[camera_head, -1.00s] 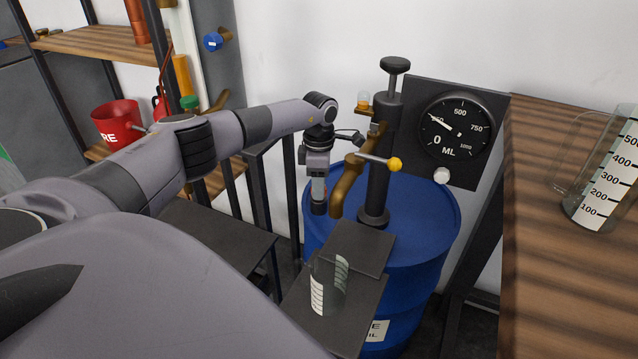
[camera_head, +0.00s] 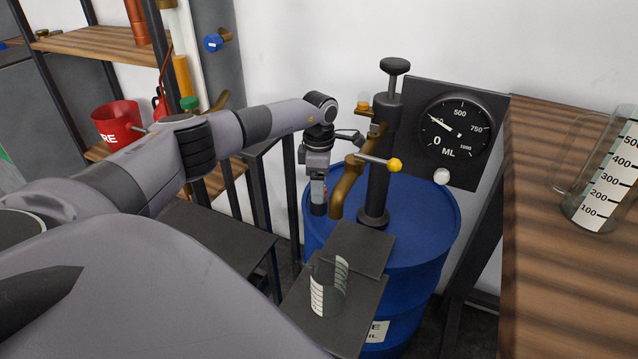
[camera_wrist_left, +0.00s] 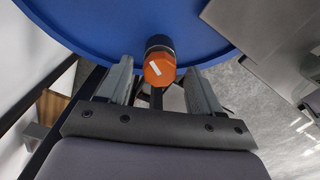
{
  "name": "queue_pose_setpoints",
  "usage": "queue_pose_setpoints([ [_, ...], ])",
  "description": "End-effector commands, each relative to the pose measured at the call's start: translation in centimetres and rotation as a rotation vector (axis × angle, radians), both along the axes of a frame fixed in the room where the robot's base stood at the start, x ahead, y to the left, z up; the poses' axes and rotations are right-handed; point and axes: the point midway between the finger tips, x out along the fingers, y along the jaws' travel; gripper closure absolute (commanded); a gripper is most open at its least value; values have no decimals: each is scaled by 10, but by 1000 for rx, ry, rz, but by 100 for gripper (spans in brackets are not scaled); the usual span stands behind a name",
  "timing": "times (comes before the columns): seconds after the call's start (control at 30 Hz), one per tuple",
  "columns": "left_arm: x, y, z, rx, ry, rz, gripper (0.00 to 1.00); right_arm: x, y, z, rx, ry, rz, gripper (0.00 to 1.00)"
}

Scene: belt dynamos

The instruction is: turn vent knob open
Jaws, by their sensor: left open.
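The vent knob (camera_wrist_left: 159,69) is orange with a white line on its face, set on a dark stem at the edge of the blue drum (camera_wrist_left: 90,25). The white line is tilted in the left wrist view. My left gripper (camera_wrist_left: 157,84) is open, with one finger on each side of the knob and a gap showing to both. In the head view my left gripper (camera_head: 319,194) points down over the left rim of the drum (camera_head: 425,225). There the knob is mostly hidden by the gripper. My right gripper is not in view.
A dark pump (camera_head: 378,170) with a brown curved spout and yellow-tipped lever stands close to the gripper's right. A round gauge (camera_head: 455,128) is behind it. A clear beaker (camera_head: 326,287) stands on a dark platform (camera_head: 360,247) in front. A wooden table (camera_head: 560,270) is at right.

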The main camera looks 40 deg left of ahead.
Motion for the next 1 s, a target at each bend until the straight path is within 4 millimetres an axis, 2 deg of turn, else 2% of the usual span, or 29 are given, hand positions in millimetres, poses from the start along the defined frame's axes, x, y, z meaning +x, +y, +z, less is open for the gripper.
queue_pose_setpoints([
  [0.3,1,0,51,-1,-4,0,35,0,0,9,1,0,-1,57],
  [0.43,1,0,65,0,-4,0,35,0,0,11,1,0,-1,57],
  [1.0,0,0,69,0,-1,0,35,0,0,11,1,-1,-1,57],
])
